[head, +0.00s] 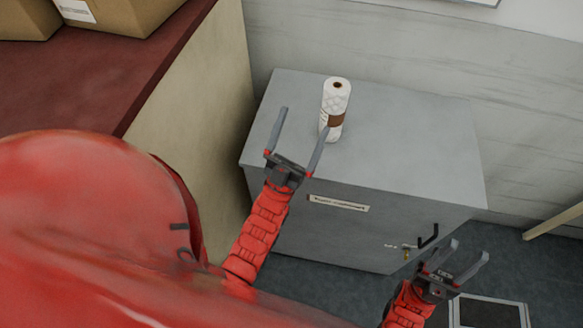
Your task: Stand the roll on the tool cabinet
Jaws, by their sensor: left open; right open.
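A white patterned roll (336,98) with a brown band stands upright on the grey top of the tool cabinet (410,130), toward its left back part. My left gripper (301,122) is open and empty in front of the roll and to its left; its right finger overlaps the roll's lower left edge in the picture, and I cannot tell whether they touch. My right gripper (467,250) is open and empty, low at the cabinet's front right side, near its handle.
A dark red surface (95,75) with cardboard boxes (118,14) on it is at the upper left. A pale wall (400,52) stands behind the cabinet. A dark framed panel (490,312) lies at the lower right. The cabinet top right of the roll is clear.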

